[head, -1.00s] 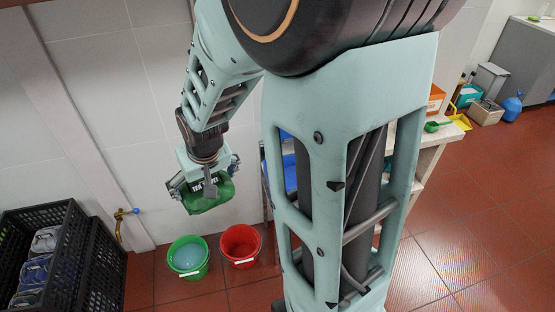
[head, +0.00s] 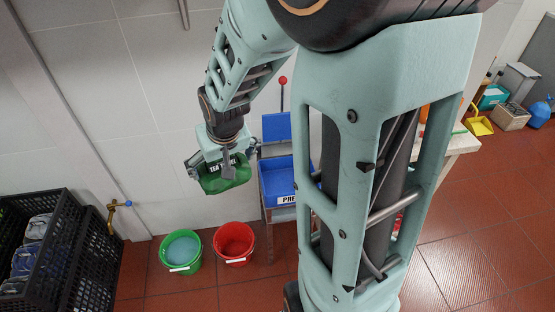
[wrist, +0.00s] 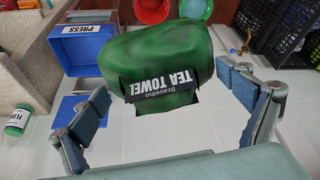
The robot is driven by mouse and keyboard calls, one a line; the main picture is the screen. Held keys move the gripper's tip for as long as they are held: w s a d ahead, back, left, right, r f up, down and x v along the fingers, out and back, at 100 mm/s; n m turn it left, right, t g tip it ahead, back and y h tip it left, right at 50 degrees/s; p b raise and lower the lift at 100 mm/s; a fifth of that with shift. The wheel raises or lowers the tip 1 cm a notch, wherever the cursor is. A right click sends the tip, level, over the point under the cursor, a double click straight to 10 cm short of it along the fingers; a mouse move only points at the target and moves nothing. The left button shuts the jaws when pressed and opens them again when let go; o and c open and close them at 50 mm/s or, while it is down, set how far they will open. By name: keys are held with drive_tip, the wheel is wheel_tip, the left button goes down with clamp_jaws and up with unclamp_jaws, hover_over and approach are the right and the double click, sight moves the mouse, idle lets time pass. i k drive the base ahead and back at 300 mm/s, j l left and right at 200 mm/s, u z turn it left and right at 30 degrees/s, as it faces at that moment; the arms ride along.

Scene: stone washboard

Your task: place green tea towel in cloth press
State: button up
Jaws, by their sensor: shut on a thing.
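The green tea towel (head: 232,184) is a soft bundle with a dark "TEA TOWEL" label. My gripper (head: 222,172) is shut on it and holds it in the air before the white wall. In the wrist view the towel (wrist: 160,50) sits between the two finger pads. The cloth press (head: 279,184) is a blue open box on a stand, just right of the towel in the head view, with a blue plate raised behind it. Its "PRESS" label shows in the wrist view on the box (wrist: 84,48). My arm hides part of its right side.
A green bucket (head: 181,250) and a red bucket (head: 234,243) stand on the floor below. Black crates (head: 40,250) with cloths are at the left, near a brass tap (head: 116,214). A red-knobbed lever (head: 282,82) rises above the press.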

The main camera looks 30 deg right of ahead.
sight(289, 186)
drive_tip(key=i+l, duration=0.1)
drive_tip(key=l, duration=0.9)
drive_tip(key=i+l, duration=0.15)
drive_tip(key=l, duration=0.35)
